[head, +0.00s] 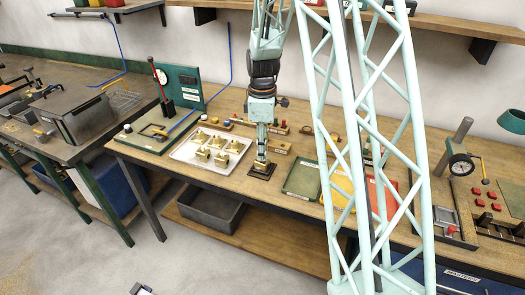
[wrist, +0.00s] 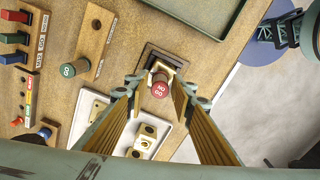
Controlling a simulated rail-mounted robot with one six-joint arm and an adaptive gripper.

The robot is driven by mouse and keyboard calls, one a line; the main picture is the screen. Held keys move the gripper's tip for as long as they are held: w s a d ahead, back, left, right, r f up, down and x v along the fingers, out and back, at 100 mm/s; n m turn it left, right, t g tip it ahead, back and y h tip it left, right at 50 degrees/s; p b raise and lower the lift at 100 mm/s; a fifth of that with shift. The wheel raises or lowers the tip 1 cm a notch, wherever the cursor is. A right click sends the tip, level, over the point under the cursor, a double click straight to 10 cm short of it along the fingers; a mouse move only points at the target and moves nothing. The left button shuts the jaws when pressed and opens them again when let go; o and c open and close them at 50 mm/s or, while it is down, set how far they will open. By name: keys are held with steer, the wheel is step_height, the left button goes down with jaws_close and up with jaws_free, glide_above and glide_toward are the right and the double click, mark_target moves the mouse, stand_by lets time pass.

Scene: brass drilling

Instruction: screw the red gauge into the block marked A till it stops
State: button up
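The red gauge (wrist: 159,89), its cap lettered NO GO, stands end-on to the camera in the wrist view. It is over a brass block (wrist: 168,67) in a dark square fixture (wrist: 150,51); the fixture (head: 259,176) also shows in the head view. How deep the gauge sits in the block is hidden, and I cannot read the block's mark. My gripper (wrist: 159,80) has one finger on each side of the gauge, with narrow gaps seeming to show. In the head view my gripper (head: 262,153) points down just above the fixture.
A white tray (head: 183,153) of several brass blocks lies left of the fixture. A green GO gauge (wrist: 68,70) sits in a wooden holder. Green, yellow and red trays (head: 300,180) lie to the right. A dial stand (head: 162,90) is at the left.

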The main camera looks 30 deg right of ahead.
steer(key=shift+n, duration=1.6)
steer(key=c, duration=0.6)
steer(key=shift+o, duration=0.2)
steer(key=shift+m, duration=0.4)
steer(key=shift+m, duration=2.7)
steer(key=shift+c, duration=0.8)
steer(key=shift+f+m+b, duration=0.1)
steer(key=shift+m+b, duration=0.3)
steer(key=shift+m, duration=2.8)
